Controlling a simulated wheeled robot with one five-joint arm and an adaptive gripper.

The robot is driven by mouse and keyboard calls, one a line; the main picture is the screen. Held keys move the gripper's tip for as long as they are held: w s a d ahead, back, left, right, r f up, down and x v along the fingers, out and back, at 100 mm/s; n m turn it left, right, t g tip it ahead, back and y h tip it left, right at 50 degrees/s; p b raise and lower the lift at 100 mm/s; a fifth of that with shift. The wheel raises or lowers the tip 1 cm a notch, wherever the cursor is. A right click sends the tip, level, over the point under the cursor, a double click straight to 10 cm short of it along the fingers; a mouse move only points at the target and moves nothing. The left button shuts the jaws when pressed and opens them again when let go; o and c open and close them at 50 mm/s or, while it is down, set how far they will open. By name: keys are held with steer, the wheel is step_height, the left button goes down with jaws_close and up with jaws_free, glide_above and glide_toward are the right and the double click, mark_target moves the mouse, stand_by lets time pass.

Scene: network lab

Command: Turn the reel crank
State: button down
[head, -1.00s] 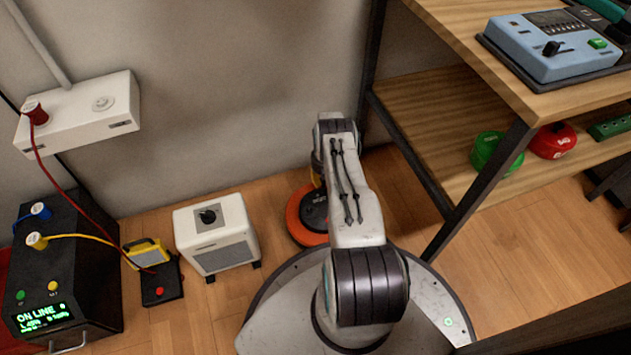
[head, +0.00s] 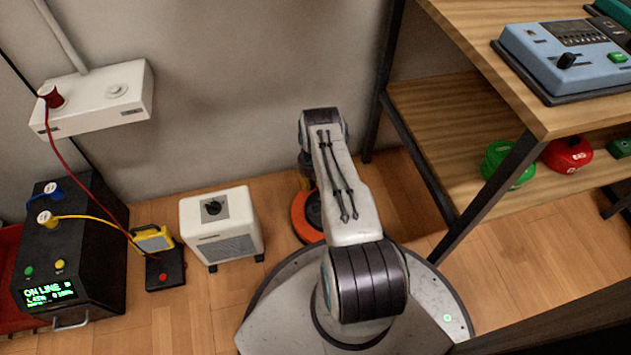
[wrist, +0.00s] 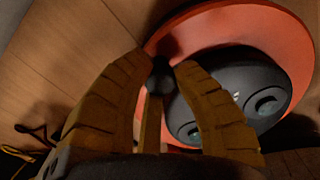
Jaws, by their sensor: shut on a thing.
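The reel (head: 305,216) is an orange disc with a dark hub on the floor by the wall, partly hidden behind my arm in the head view. In the wrist view its orange rim (wrist: 296,38) and dark hub (wrist: 240,92) fill the upper right. My gripper (wrist: 162,68) has its two yellow fingers shut on the dark round crank knob (wrist: 160,78), over the left part of the reel. In the head view my arm hides the crank and the fingertips.
A white box heater (head: 222,228) stands left of the reel. Further left are a black power unit (head: 95,240) and a small black box with a red button (head: 165,272). A wooden shelf (head: 450,120) stands close on the right.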

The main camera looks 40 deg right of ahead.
steer(key=shift+a, duration=0.25)
stand_by(0.3)
steer(key=c, duration=0.9)
jaws_free()
steer(key=shift+c, duration=0.2)
steer(key=shift+r, duration=0.1)
step_height(320, 180, up, 12)
